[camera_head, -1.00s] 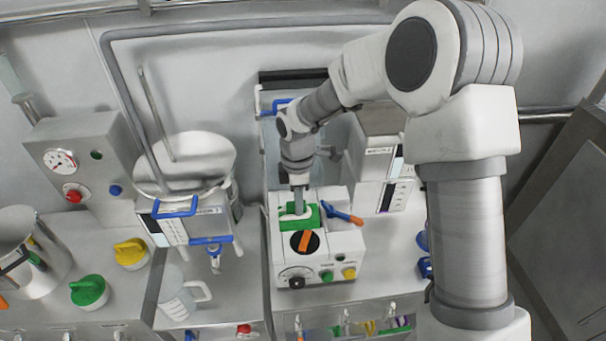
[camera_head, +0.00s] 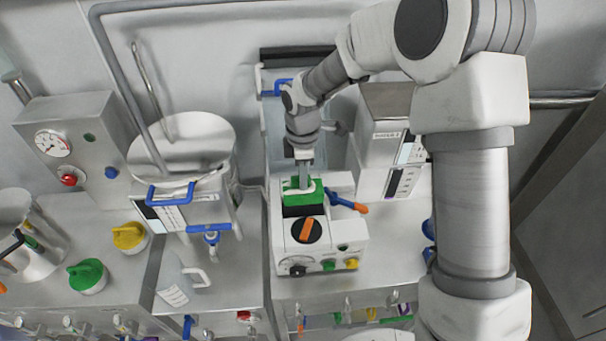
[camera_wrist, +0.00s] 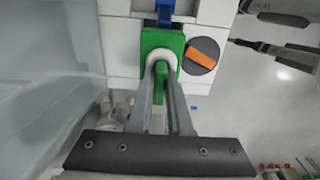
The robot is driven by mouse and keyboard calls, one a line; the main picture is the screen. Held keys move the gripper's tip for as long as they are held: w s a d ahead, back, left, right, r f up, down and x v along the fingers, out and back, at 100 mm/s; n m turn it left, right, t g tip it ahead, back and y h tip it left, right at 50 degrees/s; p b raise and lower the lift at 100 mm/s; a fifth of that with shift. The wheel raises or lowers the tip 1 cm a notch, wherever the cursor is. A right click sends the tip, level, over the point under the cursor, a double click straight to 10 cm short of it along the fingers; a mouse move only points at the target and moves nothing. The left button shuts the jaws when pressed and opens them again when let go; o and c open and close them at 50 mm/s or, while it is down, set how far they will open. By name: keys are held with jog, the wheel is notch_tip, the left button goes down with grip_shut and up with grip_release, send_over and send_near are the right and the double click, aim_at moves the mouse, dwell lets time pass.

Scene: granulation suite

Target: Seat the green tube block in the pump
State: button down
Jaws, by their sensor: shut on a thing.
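The green tube block (camera_head: 301,188) is at the top of the white pump (camera_head: 342,240), behind its black dial with the orange handle (camera_head: 306,230). A dark recess shows in front of the block in the head view; I cannot tell how far the block sits above the pump. My gripper (camera_head: 304,178) points down and is shut on the block. In the wrist view the fingers (camera_wrist: 160,78) close on its green tab, inside the white tube loop (camera_wrist: 161,58). The pump's blue lever (camera_head: 342,202), with an orange end, points right.
A steel vessel (camera_head: 193,140) with blue clamps stands left of the pump. A grey-white box unit (camera_head: 386,135) stands close behind on the right.

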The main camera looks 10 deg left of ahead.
aim_at(303, 193)
jog(key=shift+f+b, duration=2.05)
jog(key=shift+f, duration=1.15)
jog(key=c, duration=0.8)
grip_release()
jog(key=shift+o, duration=0.2)
notch_tip(303, 193, up, 18)
jog(key=shift+f+b, duration=0.25)
jog(key=shift+b, duration=0.05)
